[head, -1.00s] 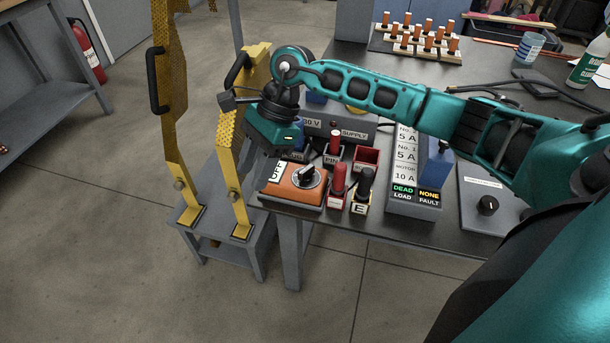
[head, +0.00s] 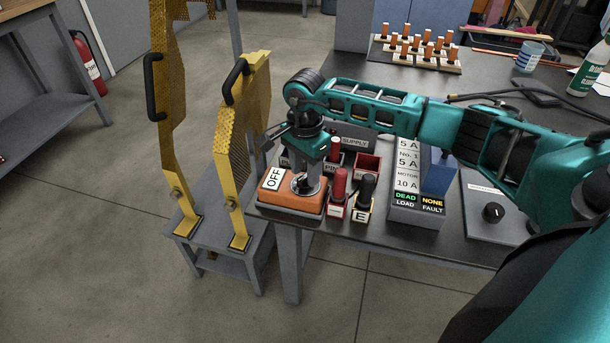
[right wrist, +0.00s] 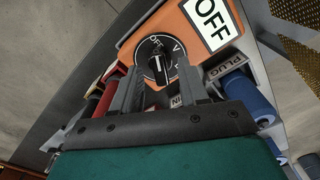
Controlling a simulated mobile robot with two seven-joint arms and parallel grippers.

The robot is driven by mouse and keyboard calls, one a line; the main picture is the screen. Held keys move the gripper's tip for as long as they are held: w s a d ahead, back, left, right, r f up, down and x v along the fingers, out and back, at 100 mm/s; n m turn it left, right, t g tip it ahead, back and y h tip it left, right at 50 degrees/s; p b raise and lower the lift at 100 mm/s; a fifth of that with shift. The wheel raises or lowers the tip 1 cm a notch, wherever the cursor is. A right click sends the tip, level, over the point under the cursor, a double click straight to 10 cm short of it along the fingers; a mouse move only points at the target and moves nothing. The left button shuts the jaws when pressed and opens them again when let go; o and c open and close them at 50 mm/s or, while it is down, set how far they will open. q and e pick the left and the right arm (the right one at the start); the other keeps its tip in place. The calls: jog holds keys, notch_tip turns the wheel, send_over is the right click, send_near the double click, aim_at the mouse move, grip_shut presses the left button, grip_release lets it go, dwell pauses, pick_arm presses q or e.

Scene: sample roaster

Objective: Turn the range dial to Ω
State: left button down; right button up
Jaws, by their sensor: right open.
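The orange meter (head: 287,204) sits at the table's near left corner and its display reads OFF. Its black range dial is partly hidden by my right gripper (head: 303,187) in the head view. In the right wrist view the round dial (right wrist: 156,58) shows between my right gripper's two fingers (right wrist: 158,82), with a white pointer line and small OFF and V marks around it. The fingers are open, one on either side of the dial's lower part; I cannot tell whether they touch it. The Ω mark cannot be made out. My left gripper is not in view.
Red and black probes (head: 339,184) stand in holders just right of the meter. A grey panel (head: 412,209) reading DEAD and NONE is further right. Yellow mesh guards (head: 240,150) stand on a low stand to the left. A supply box is behind.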

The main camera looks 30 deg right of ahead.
jog(key=shift+f, duration=0.9)
jog(key=shift+c, duration=0.2)
grip_shut()
